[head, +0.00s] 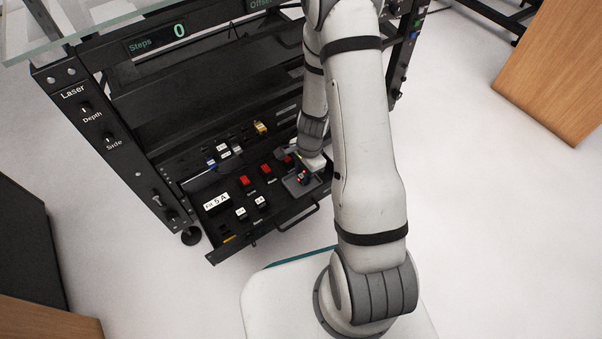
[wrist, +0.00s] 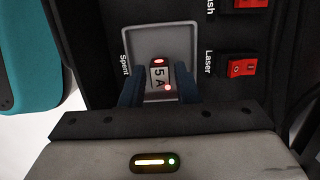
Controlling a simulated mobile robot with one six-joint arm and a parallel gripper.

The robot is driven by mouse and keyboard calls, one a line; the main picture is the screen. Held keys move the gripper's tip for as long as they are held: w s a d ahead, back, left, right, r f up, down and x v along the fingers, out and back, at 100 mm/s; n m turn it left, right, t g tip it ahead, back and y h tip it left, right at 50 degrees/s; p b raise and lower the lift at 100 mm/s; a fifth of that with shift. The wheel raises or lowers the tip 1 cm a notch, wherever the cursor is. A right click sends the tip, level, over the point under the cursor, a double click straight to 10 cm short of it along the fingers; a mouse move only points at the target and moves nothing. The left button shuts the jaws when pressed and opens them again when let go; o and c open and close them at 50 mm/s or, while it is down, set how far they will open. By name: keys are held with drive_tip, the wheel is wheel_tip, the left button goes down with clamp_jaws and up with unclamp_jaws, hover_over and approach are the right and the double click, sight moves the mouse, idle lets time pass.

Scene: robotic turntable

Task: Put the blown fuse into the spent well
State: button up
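The fuse (wrist: 159,76), marked "5 A" with red at its ends, stands between my gripper's (wrist: 160,92) two dark fingers in the wrist view. The fingers lie close along both its sides and appear shut on it. The spent well (wrist: 135,42) is a shallow grey tray labelled "Spent", seen behind and around the fuse. Whether the fuse touches the well's floor cannot be told. In the head view the grey well (head: 314,183) is at the right end of the drawer, with my gripper over it, partly hidden by my arm.
Red rocker switches (wrist: 242,68) sit right of the well in the wrist view, one labelled "Laser". In the head view, a "Fit 5 A" card (head: 215,203), white fuses (head: 241,212) and a yellow part (head: 260,128) show on the black panel and drawer. The floor in front is clear.

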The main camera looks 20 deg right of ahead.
drive_tip(key=shift+o, duration=1)
drive_tip(key=s+r+n+t+p, duration=0.15)
drive_tip(key=r+n+p, duration=0.25)
drive_tip(key=r, duration=1)
drive_tip(key=s+r+n+g+p, duration=0.1)
drive_tip(key=s+r+n+p, duration=0.25)
drive_tip(key=r, duration=1.05)
drive_tip(key=s+a+r+n+t+h, duration=0.1)
drive_tip(key=s+r+n, duration=0.6)
drive_tip(key=s+r, duration=0.1)
drive_tip(key=shift+s+r+h, duration=0.35)
drive_tip(key=shift+r+h, duration=0.05)
drive_tip(key=shift+r, duration=0.15)
drive_tip(key=shift+w+a, duration=0.1)
drive_tip(key=shift+w, duration=0.05)
